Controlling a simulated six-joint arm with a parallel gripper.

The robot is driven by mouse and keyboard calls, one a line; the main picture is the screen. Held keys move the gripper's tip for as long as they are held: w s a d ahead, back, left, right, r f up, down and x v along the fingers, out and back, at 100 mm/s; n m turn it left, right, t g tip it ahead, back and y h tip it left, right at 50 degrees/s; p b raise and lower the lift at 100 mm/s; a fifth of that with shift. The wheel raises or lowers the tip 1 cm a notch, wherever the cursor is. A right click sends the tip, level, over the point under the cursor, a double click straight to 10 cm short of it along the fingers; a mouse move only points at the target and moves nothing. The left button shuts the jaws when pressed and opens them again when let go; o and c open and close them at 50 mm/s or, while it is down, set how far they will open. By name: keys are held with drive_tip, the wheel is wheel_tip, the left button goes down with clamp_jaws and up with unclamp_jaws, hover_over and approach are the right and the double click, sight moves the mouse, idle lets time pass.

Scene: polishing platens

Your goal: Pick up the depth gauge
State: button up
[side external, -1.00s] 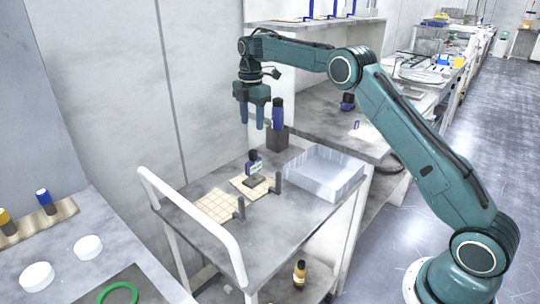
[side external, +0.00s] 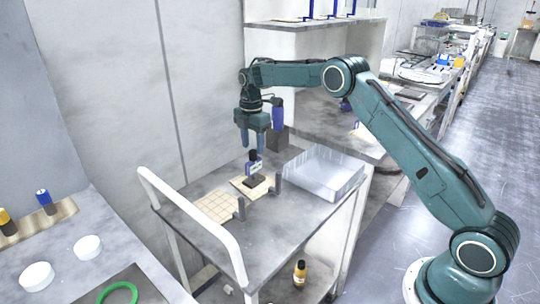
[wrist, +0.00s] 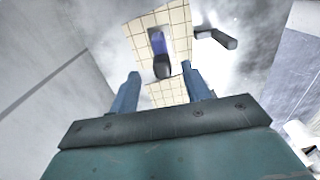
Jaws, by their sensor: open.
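The depth gauge (side external: 253,164), blue and black on a dark base, stands upright on a tan gridded board on the cart top. In the wrist view the gauge (wrist: 160,55) lies ahead, between the lines of my two fingers. My gripper (side external: 252,143) is open and empty, pointing down just above the gauge. In the wrist view my gripper (wrist: 161,86) shows both blue fingers spread apart. I cannot tell whether the fingertips touch the gauge's top.
A clear tray (side external: 325,176) sits right of the gauge. Grey posts (side external: 278,183) stand close beside the board. A white rail (side external: 195,225) edges the cart's left side. A blue-topped bottle (side external: 278,116) on a dark block (side external: 278,139) stands behind my gripper.

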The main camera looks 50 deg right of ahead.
sight(253, 159)
drive_tip(key=shift+f, duration=0.45)
drive_tip(key=shift+s+a+f, duration=0.1)
drive_tip(key=shift+s+f, duration=0.05)
drive_tip(key=shift+f, duration=2.45)
drive_tip(key=shift+r, duration=0.1)
clamp_jaws()
drive_tip(key=shift+r, duration=0.1)
wheel_tip(253, 159, up, 20)
